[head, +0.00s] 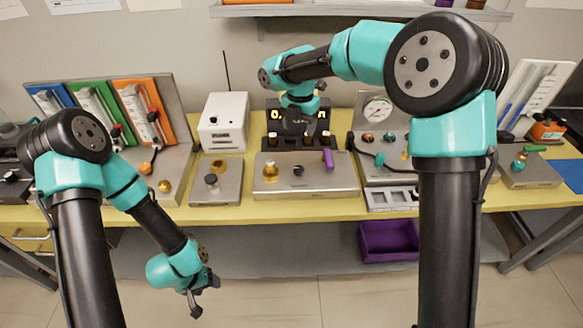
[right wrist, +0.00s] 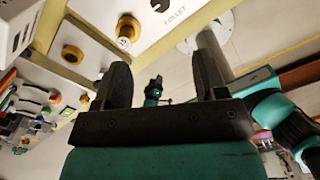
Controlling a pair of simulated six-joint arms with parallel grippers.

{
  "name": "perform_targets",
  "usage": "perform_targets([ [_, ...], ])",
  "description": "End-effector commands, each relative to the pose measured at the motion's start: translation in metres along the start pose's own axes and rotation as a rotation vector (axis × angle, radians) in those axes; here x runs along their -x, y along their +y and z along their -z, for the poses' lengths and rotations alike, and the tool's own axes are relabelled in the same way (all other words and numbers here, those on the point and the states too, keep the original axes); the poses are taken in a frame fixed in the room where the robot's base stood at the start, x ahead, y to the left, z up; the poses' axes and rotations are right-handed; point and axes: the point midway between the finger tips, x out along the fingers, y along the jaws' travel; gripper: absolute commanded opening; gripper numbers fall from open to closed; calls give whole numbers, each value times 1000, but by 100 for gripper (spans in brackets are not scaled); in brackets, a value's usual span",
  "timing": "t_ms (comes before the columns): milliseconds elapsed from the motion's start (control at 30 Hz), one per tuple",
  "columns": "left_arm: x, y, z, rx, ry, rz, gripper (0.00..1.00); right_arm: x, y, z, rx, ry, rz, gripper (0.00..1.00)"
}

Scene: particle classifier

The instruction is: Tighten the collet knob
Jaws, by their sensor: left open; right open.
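A grey metal panel (head: 345,190) lies on the yellow bench and carries a gold knob (head: 270,169), a small dark knob (head: 298,171) and a purple lever (head: 328,158). My right gripper (head: 309,137) is open and empty above the back of the panel. In its wrist view, its fingers (right wrist: 163,70) are wide apart, with no knob between them. My left gripper (head: 205,296) hangs open and empty in front of the bench.
A smaller panel with a grey-black knob (head: 211,181) is left of the main panel. A white box (head: 223,121) and coloured flow meters stand behind. A pressure gauge unit (head: 377,110) is to the right. A purple bin (head: 388,240) sits on the lower shelf.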

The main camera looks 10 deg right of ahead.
Motion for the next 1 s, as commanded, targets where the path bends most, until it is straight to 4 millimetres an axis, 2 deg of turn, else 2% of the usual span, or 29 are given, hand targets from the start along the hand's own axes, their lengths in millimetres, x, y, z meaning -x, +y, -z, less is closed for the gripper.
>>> perform_targets([
  [200,0,0,0,0,0,0,59,-3,0,0,-2,2,1,66],
  [367,0,0,0,0,0,0,59,-14,0,0,-2,3,2,66],
  [567,0,0,0,0,0,0,59,-42,-1,0,-3,4,2,66],
  [1000,0,0,0,0,0,0,59,-117,-1,1,-3,4,3,66],
])
